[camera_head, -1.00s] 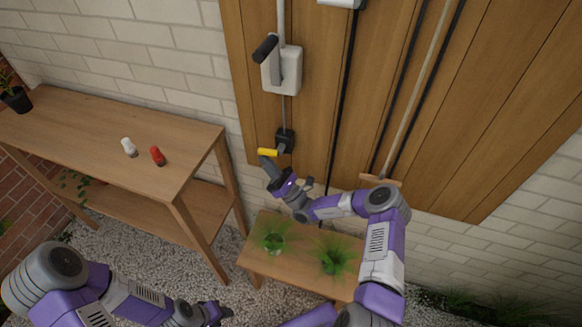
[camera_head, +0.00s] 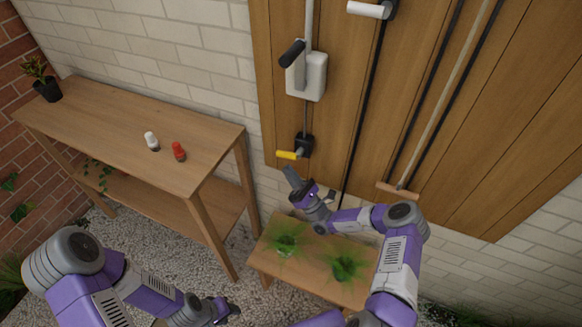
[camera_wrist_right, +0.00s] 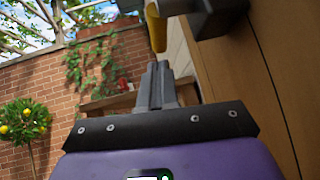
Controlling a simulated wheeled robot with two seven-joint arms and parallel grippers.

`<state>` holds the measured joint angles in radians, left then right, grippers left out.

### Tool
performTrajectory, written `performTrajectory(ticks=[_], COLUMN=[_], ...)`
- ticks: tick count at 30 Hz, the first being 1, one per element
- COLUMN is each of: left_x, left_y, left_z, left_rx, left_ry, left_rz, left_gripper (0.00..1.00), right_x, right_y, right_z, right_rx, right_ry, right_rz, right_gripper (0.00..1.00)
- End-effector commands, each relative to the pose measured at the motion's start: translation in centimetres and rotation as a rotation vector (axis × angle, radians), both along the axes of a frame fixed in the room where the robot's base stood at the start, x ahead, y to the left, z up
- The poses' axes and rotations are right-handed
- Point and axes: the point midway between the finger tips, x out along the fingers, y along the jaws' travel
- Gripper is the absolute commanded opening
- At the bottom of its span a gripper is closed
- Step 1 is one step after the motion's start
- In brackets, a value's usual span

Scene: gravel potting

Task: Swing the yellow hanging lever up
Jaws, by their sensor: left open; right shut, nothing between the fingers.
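The yellow lever (camera_head: 287,155) is a short yellow handle on a black mount (camera_head: 304,145) on the wooden panel. It points left from its mount in the head view. My right gripper (camera_head: 291,174) is shut and empty, with its fingertips just below the yellow handle. In the right wrist view, the yellow handle (camera_wrist_right: 156,28) hangs just beyond the shut fingertips (camera_wrist_right: 156,72); I cannot tell whether they touch. My left gripper (camera_head: 228,310) is open and low at the bottom of the head view, far from the lever.
A grey box with a black-handled lever (camera_head: 307,75) is above the yellow one, and a white-handled lever (camera_head: 369,9) is at the top. A wooden shelf (camera_head: 115,125) holds a white and a red bottle. A low bench (camera_head: 310,265) with plants stands below my right arm.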

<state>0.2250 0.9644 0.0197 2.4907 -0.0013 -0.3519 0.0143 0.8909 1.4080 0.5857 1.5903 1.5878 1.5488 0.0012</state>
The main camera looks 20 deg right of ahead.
Motion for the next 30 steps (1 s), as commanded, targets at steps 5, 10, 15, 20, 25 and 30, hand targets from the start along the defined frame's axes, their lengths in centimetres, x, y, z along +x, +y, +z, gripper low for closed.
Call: performTrajectory(ticks=[5, 10, 15, 20, 25, 30], left_x=[0.0, 0.0, 0.0, 0.0, 0.0, 0.0], left_y=[0.0, 0.0, 0.0, 0.0, 0.0, 0.0], left_z=[0.3, 0.3, 0.3, 0.3, 0.3, 0.4], left_rx=[0.000, 0.000, 0.000, 0.000, 0.000, 0.000], left_ry=[0.000, 0.000, 0.000, 0.000, 0.000, 0.000], left_rz=[0.000, 0.000, 0.000, 0.000, 0.000, 0.000], left_gripper=[0.43, 0.43, 0.43, 0.43, 0.43, 0.43], right_x=[-1.7, -2.5, -2.5, -2.5, -2.5, -2.9], right_y=[-1.1, -1.5, -1.6, -1.5, -1.5, 0.9], right_z=[-2.1, -3.1, -3.1, -3.2, -3.2, -3.3], right_rx=[0.000, -0.001, -0.002, -0.002, -0.002, -0.053], right_ry=[0.006, 0.007, 0.007, 0.008, 0.008, 0.030], right_rz=[-0.002, -0.001, 0.000, 0.000, 0.000, 0.071], right_gripper=[0.00, 0.00, 0.00, 0.00, 0.00, 0.00])
